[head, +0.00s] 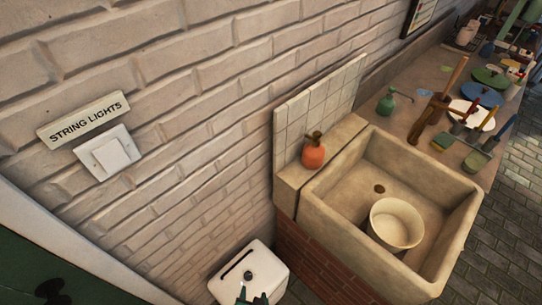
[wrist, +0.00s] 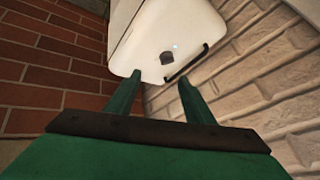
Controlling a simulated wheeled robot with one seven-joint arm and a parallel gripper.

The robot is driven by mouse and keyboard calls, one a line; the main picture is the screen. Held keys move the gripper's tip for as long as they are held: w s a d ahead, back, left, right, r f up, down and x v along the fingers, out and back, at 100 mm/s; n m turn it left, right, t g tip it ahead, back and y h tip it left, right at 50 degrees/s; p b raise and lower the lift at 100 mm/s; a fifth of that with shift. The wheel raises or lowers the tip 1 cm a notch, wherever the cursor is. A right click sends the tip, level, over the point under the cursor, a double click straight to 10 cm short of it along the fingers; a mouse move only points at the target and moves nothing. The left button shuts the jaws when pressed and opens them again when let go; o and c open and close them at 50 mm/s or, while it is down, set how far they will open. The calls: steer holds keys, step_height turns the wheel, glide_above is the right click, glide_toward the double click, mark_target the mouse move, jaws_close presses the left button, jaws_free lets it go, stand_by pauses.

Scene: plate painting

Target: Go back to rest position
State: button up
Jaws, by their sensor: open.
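My gripper (wrist: 160,80) is green, with two fingers apart and nothing between them in the wrist view. Its fingertips also show at the bottom edge of the head view (head: 252,298). They are in front of a white box-like bin (head: 262,268) with a dark round knob and a black slot or handle. The bin also shows beyond the fingers in the wrist view (wrist: 150,35). Whether the fingers touch it cannot be told. Most of my arm is out of view.
A stone sink (head: 340,185) holding a cream bucket (head: 396,224) stands right of the bin on red brick (head: 318,262). An orange soap bottle (head: 313,152) sits on its ledge. A light switch (head: 108,153) labelled "STRING LIGHTS" is on the brick wall (head: 190,130).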

steer(key=s+d+r+n+t, duration=0.1)
steer(key=s+r, duration=0.3)
steer(key=r, duration=0.4)
steer(key=s+d+r+n+t, duration=0.1)
steer(key=s+d+r+t, duration=0.2)
steer(key=r, duration=0.5)
steer(key=s+d+r+n+t+h, duration=0.1)
steer(key=s+r+t, duration=0.3)
steer(key=r, duration=0.5)
steer(key=shift+s+d+n, duration=0.3)
steer(key=shift+s+d, duration=0.2)
steer(key=shift+s, duration=0.05)
